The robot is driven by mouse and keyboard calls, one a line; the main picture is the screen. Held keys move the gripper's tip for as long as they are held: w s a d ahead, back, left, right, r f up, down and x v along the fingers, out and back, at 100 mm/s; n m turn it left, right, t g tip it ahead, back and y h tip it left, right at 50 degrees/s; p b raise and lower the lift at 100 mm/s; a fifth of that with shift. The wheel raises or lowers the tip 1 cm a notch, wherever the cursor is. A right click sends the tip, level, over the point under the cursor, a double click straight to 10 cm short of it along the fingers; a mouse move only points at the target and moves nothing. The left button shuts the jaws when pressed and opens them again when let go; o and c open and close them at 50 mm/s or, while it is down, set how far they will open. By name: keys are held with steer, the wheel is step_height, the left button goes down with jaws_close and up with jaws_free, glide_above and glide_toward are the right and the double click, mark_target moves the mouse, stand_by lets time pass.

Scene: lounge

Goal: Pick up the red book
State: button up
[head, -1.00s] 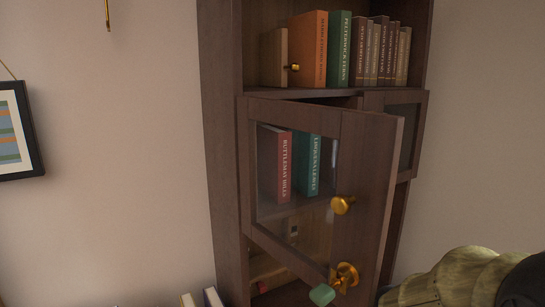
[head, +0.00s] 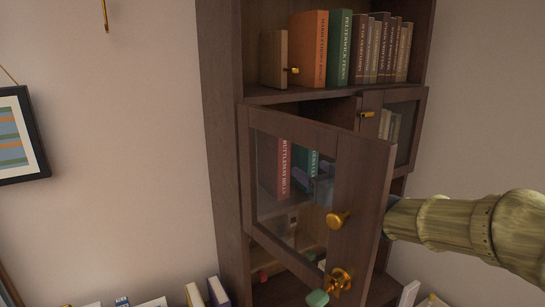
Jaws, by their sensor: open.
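The red book (head: 283,168) stands upright on the middle shelf, seen through the glass of the ajar cabinet door (head: 350,190). A green book (head: 314,163) stands to its right. My arm comes in from the right and passes behind the door. My gripper (head: 318,187) shows through the glass as a blue-grey shape in front of the green book, to the right of the red book and apart from it. It is open and holds nothing that I can see. Its fingertips are hard to make out, and the door frame hides my wrist.
The open door with its gold knob (head: 339,219) stands between my view and the shelf. A second glass door (head: 401,128) is at the right. Several books, including an orange one (head: 308,48), fill the upper shelf. More books (head: 207,292) stand low at the left.

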steer(key=shift+w+f, duration=0.1)
steer(key=shift+w, duration=0.05)
steer(key=x, duration=1.2)
steer(key=shift+p, duration=0.35)
steer(key=shift+a, duration=0.1)
steer(key=shift+a+r+p+x, duration=0.15)
steer(key=shift+p+x, duration=0.4)
steer(key=shift+x, duration=0.3)
steer(key=shift+r+p+x, duration=0.2)
steer(key=shift+p+x, duration=0.35)
steer(key=shift+x, duration=0.3)
steer(key=shift+a+r+p+x, duration=0.15)
steer(key=shift+p+x, duration=0.4)
steer(key=shift+x, duration=0.3)
